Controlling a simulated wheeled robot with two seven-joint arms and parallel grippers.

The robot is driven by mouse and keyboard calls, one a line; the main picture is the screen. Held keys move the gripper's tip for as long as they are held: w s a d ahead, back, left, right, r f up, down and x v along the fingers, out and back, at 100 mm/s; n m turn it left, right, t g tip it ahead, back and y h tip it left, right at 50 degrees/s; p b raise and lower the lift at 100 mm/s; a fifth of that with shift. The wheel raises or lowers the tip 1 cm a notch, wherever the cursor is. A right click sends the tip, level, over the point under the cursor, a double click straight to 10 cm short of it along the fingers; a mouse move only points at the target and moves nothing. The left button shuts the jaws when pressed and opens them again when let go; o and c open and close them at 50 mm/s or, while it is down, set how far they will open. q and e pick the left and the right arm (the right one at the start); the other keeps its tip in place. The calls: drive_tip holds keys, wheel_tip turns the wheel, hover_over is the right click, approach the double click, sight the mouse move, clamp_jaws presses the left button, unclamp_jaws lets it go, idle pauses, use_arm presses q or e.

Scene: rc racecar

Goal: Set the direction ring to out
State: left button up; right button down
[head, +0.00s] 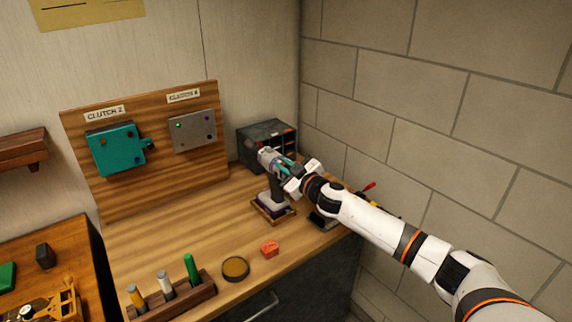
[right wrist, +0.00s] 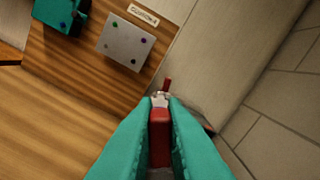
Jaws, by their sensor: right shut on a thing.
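A grey power drill (head: 277,191) stands upright on a small wooden stand (head: 261,214) at the back right of the bench. My right gripper (head: 284,167) reaches in from the right at the drill's upper body, and its teal fingers cover part of it. In the right wrist view the teal fingers (right wrist: 159,106) are shut around a red part (right wrist: 159,133) with a pale tip and a small red tab beyond. I cannot make out the direction ring or its setting. My left gripper is not in view.
A wooden board (head: 160,182) carries a teal box (head: 115,150) and a grey box (head: 193,132). A dark drawer unit (head: 262,134) stands behind the drill. A red block (head: 269,248), a round dish (head: 236,268) and a tool rack (head: 178,294) lie in front. A block wall (head: 430,100) bounds the right.

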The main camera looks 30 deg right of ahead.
idle(0.4)
drive_tip(key=c, duration=1.5)
unclamp_jaws()
drive_tip(key=shift+s+f, duration=0.15)
drive_tip(key=shift+s, duration=0.15)
drive_tip(key=shift+s+d+b, duration=0.15)
drive_tip(key=shift+s+b, duration=0.5)
drive_tip(key=shift+s, duration=1.25)
drive_tip(key=shift+s+d+b, duration=0.15)
drive_tip(key=shift+s+b, duration=0.55)
drive_tip(key=shift+s, duration=1.2)
drive_tip(key=shift+s+d+b, duration=0.15)
drive_tip(key=shift+s+b, duration=0.5)
drive_tip(key=shift+s, duration=1.25)
